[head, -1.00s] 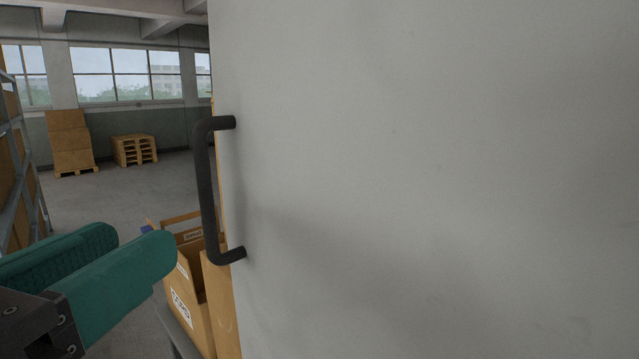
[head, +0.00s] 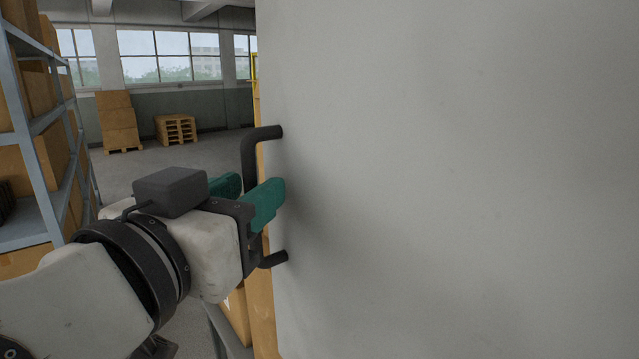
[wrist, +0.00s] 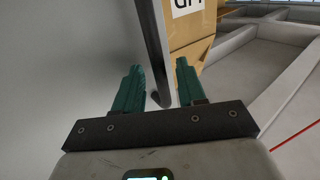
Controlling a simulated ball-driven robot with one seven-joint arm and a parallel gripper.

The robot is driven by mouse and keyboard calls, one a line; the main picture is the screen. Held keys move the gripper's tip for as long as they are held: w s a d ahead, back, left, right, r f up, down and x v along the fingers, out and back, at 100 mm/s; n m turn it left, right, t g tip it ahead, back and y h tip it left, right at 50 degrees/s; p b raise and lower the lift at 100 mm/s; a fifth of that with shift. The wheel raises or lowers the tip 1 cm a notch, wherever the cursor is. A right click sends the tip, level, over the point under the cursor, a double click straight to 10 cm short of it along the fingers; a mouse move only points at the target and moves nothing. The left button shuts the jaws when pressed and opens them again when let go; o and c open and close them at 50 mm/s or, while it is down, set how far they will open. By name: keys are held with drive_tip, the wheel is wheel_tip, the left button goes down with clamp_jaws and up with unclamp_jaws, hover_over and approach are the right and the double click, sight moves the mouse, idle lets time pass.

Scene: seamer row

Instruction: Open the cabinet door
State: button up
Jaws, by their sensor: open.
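The cabinet door (head: 450,180) is a plain pale grey panel filling the right of the head view, and it looks shut. Its dark upright bar handle (head: 250,160) is near the door's left edge. My gripper (head: 260,182), with green fingers, is open at the handle's middle and hides that part of the bar. In the wrist view, the handle (wrist: 153,45) runs between the two spread fingers of my gripper (wrist: 158,66), with the door surface (wrist: 60,60) on the left. I cannot tell whether either finger touches the bar.
A metal shelf rack (head: 45,150) with cardboard boxes stands on the left. A box (wrist: 190,30) sits just beyond the handle in the wrist view. Stacked boxes (head: 118,120) and pallets (head: 176,129) stand far back. The floor between is clear.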

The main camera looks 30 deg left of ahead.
drive_tip(key=shift+c, duration=0.4)
clamp_jaws()
